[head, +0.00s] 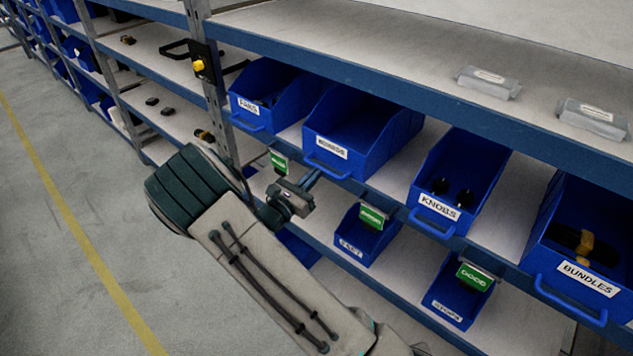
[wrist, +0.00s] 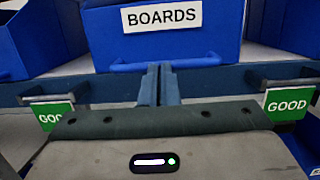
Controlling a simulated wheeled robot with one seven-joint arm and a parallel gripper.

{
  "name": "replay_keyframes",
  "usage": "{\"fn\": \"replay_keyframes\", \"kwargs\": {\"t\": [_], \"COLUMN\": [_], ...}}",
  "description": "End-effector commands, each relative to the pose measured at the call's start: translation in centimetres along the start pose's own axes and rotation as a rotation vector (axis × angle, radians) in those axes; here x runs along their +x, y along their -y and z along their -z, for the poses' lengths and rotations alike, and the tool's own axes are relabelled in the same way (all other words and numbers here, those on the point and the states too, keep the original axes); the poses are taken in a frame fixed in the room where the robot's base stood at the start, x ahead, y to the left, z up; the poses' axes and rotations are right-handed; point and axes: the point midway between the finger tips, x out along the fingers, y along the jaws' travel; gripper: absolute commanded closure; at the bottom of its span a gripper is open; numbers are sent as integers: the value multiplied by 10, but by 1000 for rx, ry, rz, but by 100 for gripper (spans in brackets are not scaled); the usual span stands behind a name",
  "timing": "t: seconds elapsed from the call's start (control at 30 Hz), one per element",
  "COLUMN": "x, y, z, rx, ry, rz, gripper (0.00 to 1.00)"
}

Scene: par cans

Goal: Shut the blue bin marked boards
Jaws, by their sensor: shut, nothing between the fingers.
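The blue bin marked BOARDS (head: 365,137) stands on the middle shelf in the head view, between two other bins. Its open top shows no contents that I can make out. Its front label and handle face the aisle, with the handle at the shelf's blue edge. In the wrist view its front (wrist: 165,43) fills the top middle, with the handle bar along its lower edge. My gripper (head: 315,175) is shut and empty, just in front of and below the bin's handle. In the wrist view its fingertips (wrist: 160,68) point at the handle; whether they touch it I cannot tell.
Blue bins flank it: one at left (head: 272,97), KNOBS (head: 458,180) and BUNDLES (head: 585,240) at right. Green-tagged bins (head: 365,235) sit on the shelf below. The aisle floor (head: 60,220) is clear.

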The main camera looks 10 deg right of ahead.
Motion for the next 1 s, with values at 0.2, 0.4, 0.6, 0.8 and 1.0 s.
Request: {"fn": "replay_keyframes", "kwargs": {"t": [0.2,0.4,0.6,0.8,1.0], "x": [6,8,-2,-41,-90], "y": [1,3,2,-4,-5], "z": [-1,-1,0,3,4], "rx": [1,0,-1,0,1], "ry": [3,4,5,3,2], "rz": [4,10,12,7,5], "gripper": [100,100,100,100,100]}}
